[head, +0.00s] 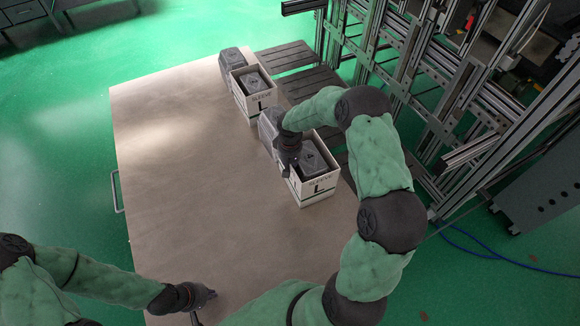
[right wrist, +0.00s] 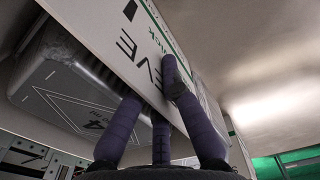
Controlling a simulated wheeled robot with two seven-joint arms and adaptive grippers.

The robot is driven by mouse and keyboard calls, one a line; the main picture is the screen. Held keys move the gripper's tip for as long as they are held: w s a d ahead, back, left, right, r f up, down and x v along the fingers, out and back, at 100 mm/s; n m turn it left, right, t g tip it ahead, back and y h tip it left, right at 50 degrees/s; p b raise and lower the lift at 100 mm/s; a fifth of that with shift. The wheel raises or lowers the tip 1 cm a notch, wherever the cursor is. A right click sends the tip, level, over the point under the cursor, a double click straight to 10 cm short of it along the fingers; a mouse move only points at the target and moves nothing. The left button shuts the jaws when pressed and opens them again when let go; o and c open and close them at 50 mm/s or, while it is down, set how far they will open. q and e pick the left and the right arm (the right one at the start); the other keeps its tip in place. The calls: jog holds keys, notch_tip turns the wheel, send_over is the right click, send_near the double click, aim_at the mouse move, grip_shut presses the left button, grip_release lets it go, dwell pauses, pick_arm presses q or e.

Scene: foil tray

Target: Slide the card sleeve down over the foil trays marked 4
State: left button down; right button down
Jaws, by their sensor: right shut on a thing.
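The near white card sleeve (head: 318,189) is an open-topped box at the table's right edge. A grey foil tray (head: 312,157) shows inside its top opening. In the right wrist view, a grey tray marked 4 (right wrist: 75,85) shows beside the sleeve wall (right wrist: 140,50), which carries printed letters. My right gripper (head: 288,162) is shut on the sleeve's left wall, with fingers on both sides of it (right wrist: 165,95). How far down the sleeve sits around the tray is unclear. My left gripper (head: 205,303) is empty over the table's front, its fingers apart.
A second white sleeve (head: 249,103) with a grey tray (head: 257,82) inside stands farther back. Grey trays stand beside the sleeves, one at the far edge (head: 231,64) and one partly behind my right arm (head: 268,124). The brown table (head: 180,170) is clear on the left.

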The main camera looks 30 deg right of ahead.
jog(key=c, duration=1.3)
grip_release()
jog(key=shift+s, duration=0.1)
jog(key=shift+c, duration=0.2)
jog(key=shift+f, duration=0.1)
notch_tip(320, 180, up, 12)
